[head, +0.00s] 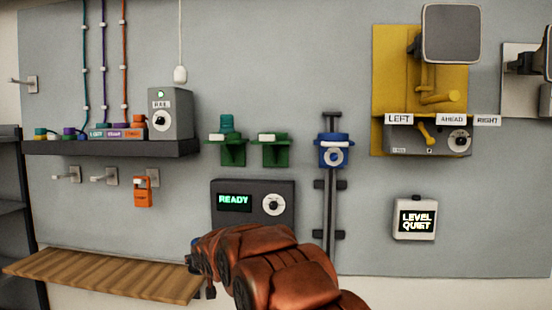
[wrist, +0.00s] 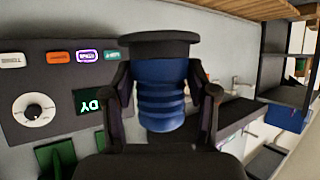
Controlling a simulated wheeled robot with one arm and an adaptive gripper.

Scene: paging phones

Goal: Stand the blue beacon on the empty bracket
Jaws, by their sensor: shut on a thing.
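The blue beacon (wrist: 160,95) has a ribbed blue body and a wide dark disc at one end. In the wrist view it sits between both fingers of my gripper (wrist: 165,105), which is shut on it; the disc points to the top of that picture, toward the wooden shelf. In the head view my gripper (head: 203,272) is low, in front of the lower left of the READY box, and mostly hides the beacon. The empty green bracket (head: 270,152) is on the wall above that box. The green bracket left of it (head: 230,153) carries a teal beacon (head: 227,123).
The READY box (head: 253,190) has a dial. A blue holder (head: 334,153) sits on a vertical dark rail right of the green brackets. A dark shelf (head: 110,149) holds a grey box. A wooden shelf (head: 105,275) is at lower left. A yellow panel (head: 390,60) is upper right.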

